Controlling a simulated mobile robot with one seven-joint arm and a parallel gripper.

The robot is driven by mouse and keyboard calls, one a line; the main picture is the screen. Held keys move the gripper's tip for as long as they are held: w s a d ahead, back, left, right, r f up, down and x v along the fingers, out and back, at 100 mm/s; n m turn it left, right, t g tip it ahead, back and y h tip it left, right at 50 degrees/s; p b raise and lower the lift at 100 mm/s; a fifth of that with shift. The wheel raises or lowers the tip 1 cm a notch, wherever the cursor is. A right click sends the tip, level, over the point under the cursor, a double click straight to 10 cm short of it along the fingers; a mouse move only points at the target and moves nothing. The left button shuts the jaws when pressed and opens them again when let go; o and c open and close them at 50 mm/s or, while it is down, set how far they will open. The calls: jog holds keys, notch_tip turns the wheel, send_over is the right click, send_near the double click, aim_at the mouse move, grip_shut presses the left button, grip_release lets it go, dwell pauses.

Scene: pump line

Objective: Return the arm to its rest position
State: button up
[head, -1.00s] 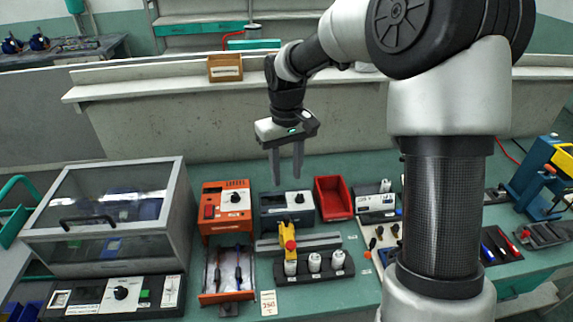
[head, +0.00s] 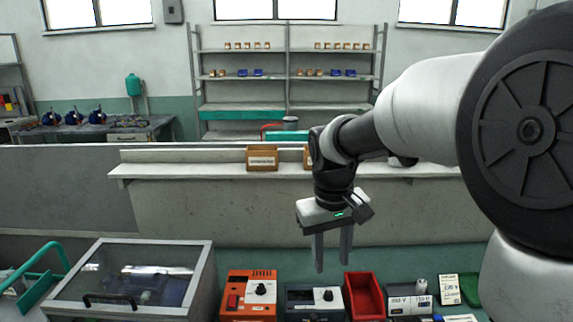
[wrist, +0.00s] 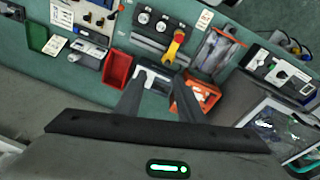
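My arm is raised and bent over the bench, reaching out from the right of the head view. My gripper (head: 333,262) hangs with its fingers pointing down, above the back part of the bench. Its two fingers are apart with nothing between them. In the wrist view the fingers (wrist: 158,108) are also spread and empty, with a dark grey unit (wrist: 153,80) on the bench beyond them. No rest position is marked in the views.
Below stand an orange unit (head: 249,297), a red bin (head: 364,297) and a clear-lidded case (head: 130,280). A ledge (head: 215,174) behind the arm carries a small wooden box (head: 262,158). The wrist view shows a yellow-handled tool (wrist: 174,47). Air around the gripper looks clear.

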jog(key=s+d+r+m+t, duration=0.1)
jog(key=s+d+r+t, duration=0.1)
jog(key=s, duration=0.7)
jog(key=s+d+r+m+t, duration=0.2)
jog(key=s+r, duration=0.1)
jog(key=s, duration=0.7)
jog(key=shift+r+y, duration=0.2)
jog(key=shift+y, duration=0.2)
